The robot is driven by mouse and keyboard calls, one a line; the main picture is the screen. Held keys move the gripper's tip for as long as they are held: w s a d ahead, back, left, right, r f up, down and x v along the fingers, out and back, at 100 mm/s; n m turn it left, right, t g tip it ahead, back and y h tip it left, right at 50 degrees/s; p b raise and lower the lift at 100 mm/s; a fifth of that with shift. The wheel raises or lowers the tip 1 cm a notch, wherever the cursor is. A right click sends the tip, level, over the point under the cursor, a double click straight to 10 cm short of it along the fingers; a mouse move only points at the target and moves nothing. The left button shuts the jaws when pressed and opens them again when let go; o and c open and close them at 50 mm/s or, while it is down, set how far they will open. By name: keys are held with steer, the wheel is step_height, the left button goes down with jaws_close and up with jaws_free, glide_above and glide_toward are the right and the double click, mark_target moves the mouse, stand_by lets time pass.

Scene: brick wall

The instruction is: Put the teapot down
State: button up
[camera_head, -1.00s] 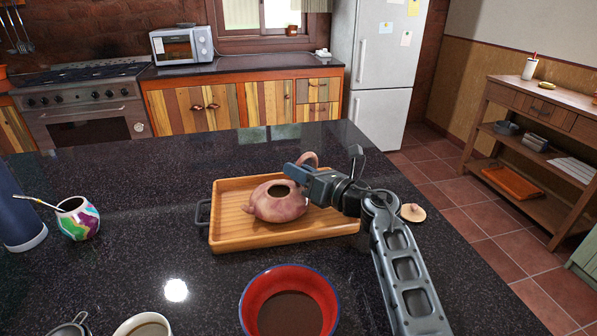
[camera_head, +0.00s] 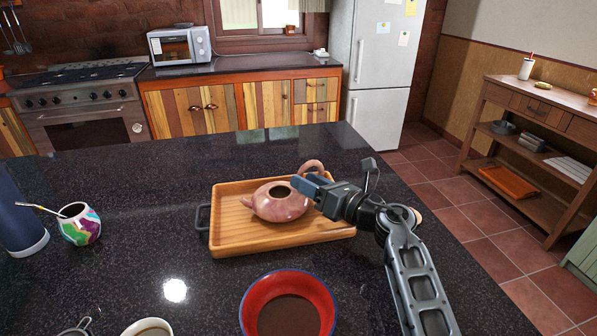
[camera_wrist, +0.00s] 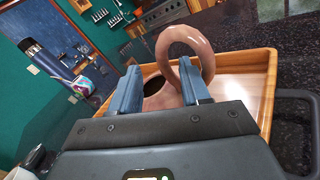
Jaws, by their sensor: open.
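The pinkish-brown teapot (camera_head: 279,201) stands upright on the wooden tray (camera_head: 228,238), its lid off and its dark opening showing. Its spout points left and its looped handle rises at the right. My gripper (camera_head: 306,184) is at the handle side of the teapot. In the wrist view my gripper (camera_wrist: 158,92) has its two blue fingers apart, with the teapot handle (camera_wrist: 186,45) rising beyond and between them. Whether a finger touches the handle I cannot tell. The teapot body (camera_wrist: 160,96) is partly hidden behind the fingers.
A red bowl (camera_head: 288,307) of dark contents stands in front of the tray. A colourful mate cup (camera_head: 79,224) and a dark blue flask (camera_head: 20,215) stand at the left. The lid (camera_head: 416,216) lies right of the tray, mostly hidden by my arm. Counter behind the tray is clear.

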steer(key=p+v, duration=0.1)
steer(key=v, duration=0.7)
steer(key=shift+s, duration=0.1)
